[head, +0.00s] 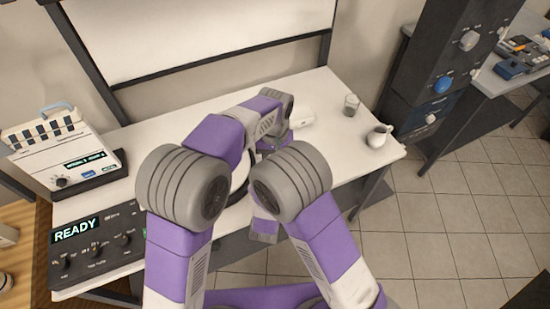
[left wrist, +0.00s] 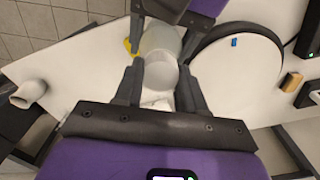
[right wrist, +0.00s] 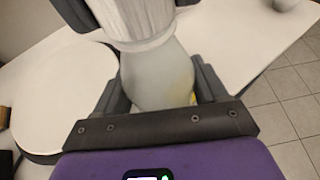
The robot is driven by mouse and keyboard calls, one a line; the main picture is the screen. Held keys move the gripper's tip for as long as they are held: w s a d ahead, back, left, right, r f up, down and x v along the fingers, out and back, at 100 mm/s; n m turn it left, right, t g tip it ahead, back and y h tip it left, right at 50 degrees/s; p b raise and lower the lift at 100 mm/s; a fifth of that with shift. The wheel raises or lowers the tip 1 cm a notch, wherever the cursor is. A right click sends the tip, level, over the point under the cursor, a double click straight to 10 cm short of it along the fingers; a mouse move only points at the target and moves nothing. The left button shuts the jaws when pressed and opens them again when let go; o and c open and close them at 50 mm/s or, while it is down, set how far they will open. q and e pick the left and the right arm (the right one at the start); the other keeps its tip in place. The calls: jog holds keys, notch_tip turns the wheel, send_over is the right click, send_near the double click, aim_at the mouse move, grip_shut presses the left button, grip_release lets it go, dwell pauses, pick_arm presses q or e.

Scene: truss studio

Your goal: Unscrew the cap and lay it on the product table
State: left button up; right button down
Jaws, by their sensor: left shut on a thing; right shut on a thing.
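In the right wrist view a pale, translucent bottle (right wrist: 155,75) with a yellowish patch stands between the fingers of my right gripper (right wrist: 160,95), which is shut on it. A white ribbed cap (right wrist: 138,25) sits at the bottle's neck; I cannot tell whether it is loose. My left gripper (left wrist: 158,95) is shut on the cap (left wrist: 160,74), seen end-on in the left wrist view. My left fingers also show beside the cap in the right wrist view. In the head view my arms hide the bottle and cap. The white table (head: 325,85) lies beneath.
A round white disc with a dark rim (left wrist: 240,65) lies close beside the grippers. A glass (head: 351,105) and a small pitcher (head: 379,136) stand at the table's right. A READY control box (head: 95,245) and a white device (head: 65,150) are at left. The table's right part is mostly clear.

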pick_arm(q)
jog(key=n, duration=0.4)
jog(key=shift+d, duration=0.15)
jog(key=n, duration=0.5)
jog(key=shift+s, duration=0.25)
jog(key=o, duration=1.2)
jog(key=shift+c, duration=0.2)
